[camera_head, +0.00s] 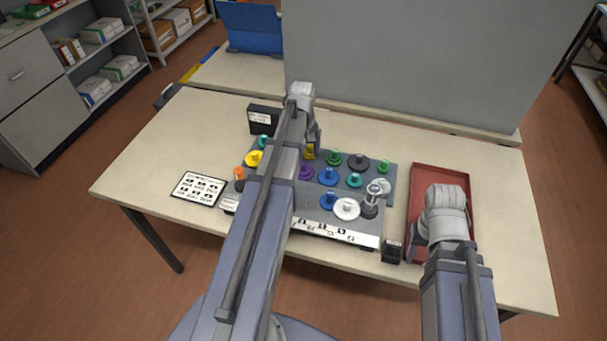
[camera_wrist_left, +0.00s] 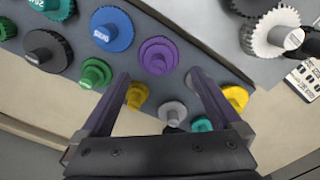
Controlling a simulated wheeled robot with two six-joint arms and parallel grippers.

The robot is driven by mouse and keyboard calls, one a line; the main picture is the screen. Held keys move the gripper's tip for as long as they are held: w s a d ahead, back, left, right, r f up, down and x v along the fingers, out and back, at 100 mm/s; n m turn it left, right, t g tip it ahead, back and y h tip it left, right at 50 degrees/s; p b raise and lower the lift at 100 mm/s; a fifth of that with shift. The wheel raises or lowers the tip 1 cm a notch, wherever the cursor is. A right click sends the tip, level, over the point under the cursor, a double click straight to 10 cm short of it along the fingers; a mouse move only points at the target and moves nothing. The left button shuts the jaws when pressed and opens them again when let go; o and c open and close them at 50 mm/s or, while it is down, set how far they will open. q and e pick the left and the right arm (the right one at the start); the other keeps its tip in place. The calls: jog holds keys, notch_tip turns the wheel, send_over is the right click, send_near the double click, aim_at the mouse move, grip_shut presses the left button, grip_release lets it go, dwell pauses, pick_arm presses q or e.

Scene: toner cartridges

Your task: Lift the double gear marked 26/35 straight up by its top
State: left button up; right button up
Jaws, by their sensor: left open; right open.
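My left gripper (camera_head: 313,138) is over the back of the grey gear board (camera_head: 391,188). In the left wrist view its two fingers (camera_wrist_left: 160,78) are spread and hold nothing. A grey knobbed gear (camera_wrist_left: 172,112) and a yellow one (camera_wrist_left: 137,96) show between the fingers, and a purple gear (camera_wrist_left: 158,56) lies just beyond the tips. A blue gear (camera_wrist_left: 112,29) and a green one (camera_wrist_left: 95,73) sit to the left. Some tops carry pale marks, too small to read surely, so I cannot tell which gear is 26/35. My right gripper (camera_head: 424,224) is mostly hidden by its wrist beside the red tray.
The red tray (camera_head: 440,171) looks empty and stands right of the board. A card with printed gear pictures (camera_head: 198,188) lies left. A dark box (camera_head: 263,119) stands behind the board, and a small dark block (camera_head: 391,251) is at the front. A grey partition (camera_head: 400,60) rises behind.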

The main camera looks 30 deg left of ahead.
aim_at(303, 163)
pick_arm(q)
jog(key=shift+w+f+b, duration=0.1)
jog(key=shift+f+b, duration=2.5)
jog(key=shift+f, duration=0.25)
pick_arm(e)
jog(key=shift+f, duration=2.85)
pick_arm(q)
jog(key=shift+r, duration=0.1)
pick_arm(e)
jog(key=shift+r, duration=0.15)
pick_arm(q)
jog(key=c, duration=1.5)
